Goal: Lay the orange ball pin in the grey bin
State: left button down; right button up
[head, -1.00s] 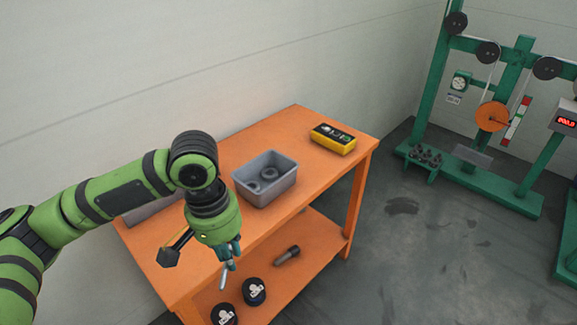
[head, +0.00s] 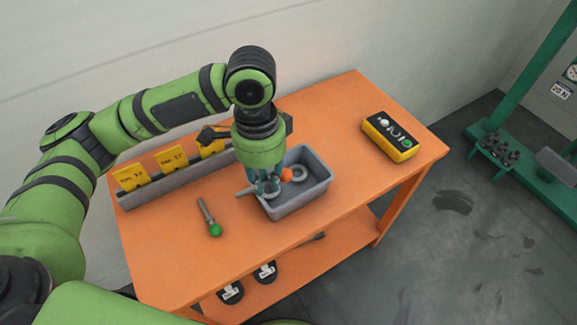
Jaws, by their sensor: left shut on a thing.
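The orange ball pin is in my left gripper (head: 264,188), which points down and is shut on it. Its orange ball (head: 287,174) shows right of the fingers, over the inside of the grey bin. Its grey shaft (head: 245,192) sticks out left of the fingers, past the bin's left rim. The fingers hide the pin's middle, and I cannot tell whether it touches the bin. The grey bin (head: 318,191) stands on the orange table, with grey rings partly visible inside. My right gripper is not in view.
A pin with a green ball (head: 215,230) lies on the orange table (head: 190,265), left of the bin. A grey rack with yellow cards (head: 172,158) stands along the back left. A yellow box with buttons (head: 390,136) is at the right. Black-lidded things (head: 264,271) sit on the lower shelf.

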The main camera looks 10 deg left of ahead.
pick_arm(q)
jog(key=s+d+r+m+p, duration=0.1)
jog(key=d+m+p, duration=0.15)
jog(key=m, duration=0.55)
jog(key=s+d+r+m+y+p, duration=0.15)
jog(key=d+m, duration=0.25)
jog(key=m, duration=0.5)
jog(key=s+d+r+m+p, duration=0.15)
jog(key=d+m, duration=0.25)
jog(key=m, duration=0.4)
jog(key=w+a+f+p, duration=0.2)
jog(key=w+a+f, duration=0.4)
jog(key=w+f, duration=0.4)
jog(key=shift+w+a+f+t, duration=0.15)
jog(key=shift+w+f+t, duration=0.15)
jog(key=shift+f, duration=0.05)
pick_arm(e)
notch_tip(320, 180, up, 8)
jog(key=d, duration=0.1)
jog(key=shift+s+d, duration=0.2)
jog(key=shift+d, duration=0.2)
